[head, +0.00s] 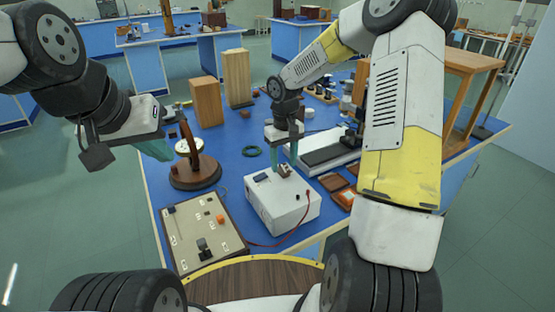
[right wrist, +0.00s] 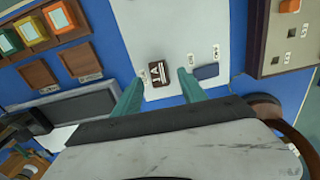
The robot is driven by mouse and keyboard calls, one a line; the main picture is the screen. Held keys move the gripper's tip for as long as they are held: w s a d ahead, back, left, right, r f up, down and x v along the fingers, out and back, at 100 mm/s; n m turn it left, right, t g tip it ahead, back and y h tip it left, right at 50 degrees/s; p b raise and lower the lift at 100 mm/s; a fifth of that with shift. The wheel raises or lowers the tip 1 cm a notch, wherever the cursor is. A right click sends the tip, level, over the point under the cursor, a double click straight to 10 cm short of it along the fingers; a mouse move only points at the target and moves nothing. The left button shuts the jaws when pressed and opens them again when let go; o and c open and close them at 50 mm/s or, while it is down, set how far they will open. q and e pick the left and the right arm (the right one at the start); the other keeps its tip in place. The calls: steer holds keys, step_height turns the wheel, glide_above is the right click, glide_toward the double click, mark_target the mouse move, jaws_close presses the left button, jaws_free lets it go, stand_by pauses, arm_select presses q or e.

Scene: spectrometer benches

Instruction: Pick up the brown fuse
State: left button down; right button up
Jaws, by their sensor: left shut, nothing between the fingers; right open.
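The brown fuse (head: 284,171) is a small dark brown block with a pale marking. It sits on top of a white box (head: 291,212); the right wrist view shows the fuse (right wrist: 157,73) on the box's white face (right wrist: 165,28). My right gripper (head: 280,160) is open and points down over the box. In the right wrist view its green fingertips (right wrist: 160,78) stand on either side of the fuse, with gaps showing; contact is not visible. My left gripper (head: 163,152) is shut and empty, away to the left beside the table.
A beige panel (head: 181,234) with an orange knob lies left of the white box, and a red wire runs between them. A round wooden stand (head: 195,175) is behind the panel. Wooden blocks (head: 237,78) stand further back. Brown trays (head: 333,182) lie right of the box.

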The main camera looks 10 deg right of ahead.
step_height(320, 180, down, 2)
jaws_close()
stand_by(0.3)
